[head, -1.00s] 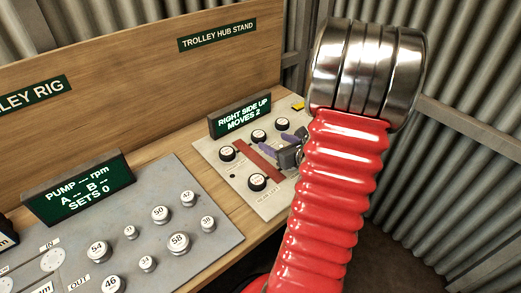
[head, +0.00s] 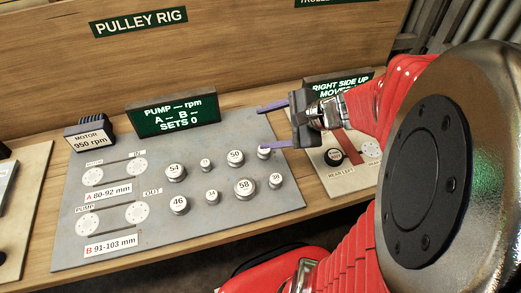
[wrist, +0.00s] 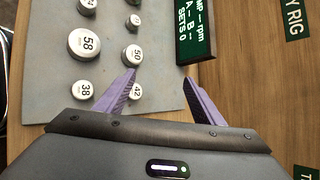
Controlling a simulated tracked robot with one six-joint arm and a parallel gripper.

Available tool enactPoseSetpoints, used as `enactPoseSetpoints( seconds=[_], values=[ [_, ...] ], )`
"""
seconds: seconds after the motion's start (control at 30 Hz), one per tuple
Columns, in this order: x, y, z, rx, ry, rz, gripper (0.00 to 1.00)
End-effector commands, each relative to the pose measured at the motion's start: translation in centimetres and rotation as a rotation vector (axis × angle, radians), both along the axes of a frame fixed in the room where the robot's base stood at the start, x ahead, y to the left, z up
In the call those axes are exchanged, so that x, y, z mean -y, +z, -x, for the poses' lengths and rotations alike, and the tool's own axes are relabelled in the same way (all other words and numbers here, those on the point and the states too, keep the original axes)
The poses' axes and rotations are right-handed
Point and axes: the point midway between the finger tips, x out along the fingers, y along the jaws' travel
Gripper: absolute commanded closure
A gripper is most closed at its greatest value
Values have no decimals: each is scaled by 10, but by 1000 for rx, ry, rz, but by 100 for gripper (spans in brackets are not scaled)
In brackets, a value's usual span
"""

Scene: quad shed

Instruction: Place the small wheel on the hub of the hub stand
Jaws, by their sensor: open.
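My gripper (head: 272,125) is open, with purple fingers pointing left over the right edge of the pulley rig plate. In the wrist view my gripper (wrist: 160,78) has nothing between its fingers. The hub stand is not in the wrist view.
The grey pulley rig plate (head: 120,240) holds several numbered pulleys; pulley 42 (head: 264,151) is close to one finger. The pump display (head: 172,115) and motor box (head: 90,136) stand behind. The hub stand's display (head: 322,88) is partly hidden. A wooden back wall (head: 235,60) rises behind.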

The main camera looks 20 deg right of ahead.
Motion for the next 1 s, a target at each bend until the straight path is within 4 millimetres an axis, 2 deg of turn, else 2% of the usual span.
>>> enactPoseSetpoints(
  seconds=[0.03, 0.2, 0.4, 0.6, 0.8, 1.0],
  values=[
    [-18, 5, 8, 8, 95, 71, 38],
    [-57, 11, 40, 27, 386, 312, 38],
    [-80, 19, 76, 73, 702, 609, 38],
    [-84, 35, 104, 139, 981, 923, 38],
    [-77, 55, 120, 204, 1185, 1206, 38],
    [-72, 63, 124, 224, 1249, 1310, 38]
  ],
)
